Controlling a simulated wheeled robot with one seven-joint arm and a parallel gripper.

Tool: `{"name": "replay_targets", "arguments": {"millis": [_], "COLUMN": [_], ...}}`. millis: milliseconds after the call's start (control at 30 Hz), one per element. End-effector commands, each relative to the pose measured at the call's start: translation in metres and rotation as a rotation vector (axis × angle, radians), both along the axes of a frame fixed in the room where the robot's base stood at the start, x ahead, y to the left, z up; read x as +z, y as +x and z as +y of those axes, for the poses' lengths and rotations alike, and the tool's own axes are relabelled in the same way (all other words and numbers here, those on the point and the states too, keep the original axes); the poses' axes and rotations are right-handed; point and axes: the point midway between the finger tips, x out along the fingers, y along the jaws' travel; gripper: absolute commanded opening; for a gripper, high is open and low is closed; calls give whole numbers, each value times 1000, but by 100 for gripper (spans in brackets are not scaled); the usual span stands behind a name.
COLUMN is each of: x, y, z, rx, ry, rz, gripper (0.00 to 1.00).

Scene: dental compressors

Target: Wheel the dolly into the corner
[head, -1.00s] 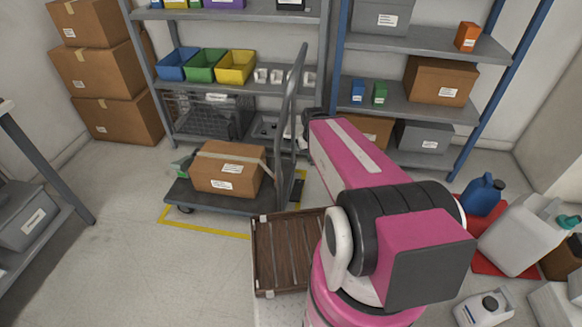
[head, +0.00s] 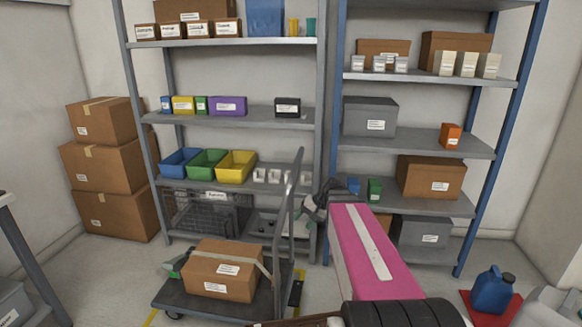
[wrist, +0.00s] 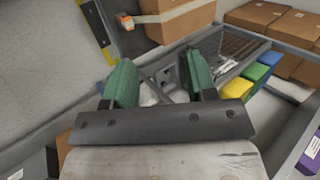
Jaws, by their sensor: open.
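The dolly (head: 178,297) is a dark flat platform with a grey upright handle (head: 291,205) at its right end. A strapped cardboard box (head: 222,270) rides on it, with a green item beside the box. My gripper (head: 312,208) is just right of the handle's upper part, in front of the shelving, and looks apart from it. In the wrist view my green-padded fingers (wrist: 161,75) are spread, with no handle clearly between them. The box (wrist: 180,20) and part of the dolly deck (wrist: 130,40) show at the top there.
Yellow floor tape (head: 151,318) shows by the dolly. Stacked cartons (head: 110,170) fill the left back corner. Grey shelving (head: 225,118) and blue-post shelving (head: 420,145) line the back wall. A blue jug (head: 492,290) stands on a red mat at right. Floor left of the dolly is clear.

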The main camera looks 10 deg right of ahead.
Motion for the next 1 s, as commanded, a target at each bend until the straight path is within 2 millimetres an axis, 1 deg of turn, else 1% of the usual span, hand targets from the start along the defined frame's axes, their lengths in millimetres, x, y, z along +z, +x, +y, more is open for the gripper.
{"name": "replay_targets", "arguments": {"millis": [33, 67, 100, 167, 200, 300, 400, 433, 533, 667, 767, 1000], "x": [22, 35, 55, 84, 103, 147, 179, 186, 200, 203, 201, 192], "y": [21, 29, 40, 54, 62, 77, 85, 86, 88, 89, 93, 105], "z": [-9, -14, -20, -30, -38, -56, -72, -75, -82, -77, -65, -26], "rx": [-26, -37, -50, -66, -73, -80, -80, -79, -76, -74, -73, -73], "ry": [85, 139, 213, 317, 382, 521, 619, 641, 685, 700, 699, 698], "rz": [-23, -36, -56, -88, -111, -167, -211, -221, -241, -248, -247, -247], "gripper": [52, 52, 52, 52, 52, 52, 52, 52, 52, 52, 52, 52]}}
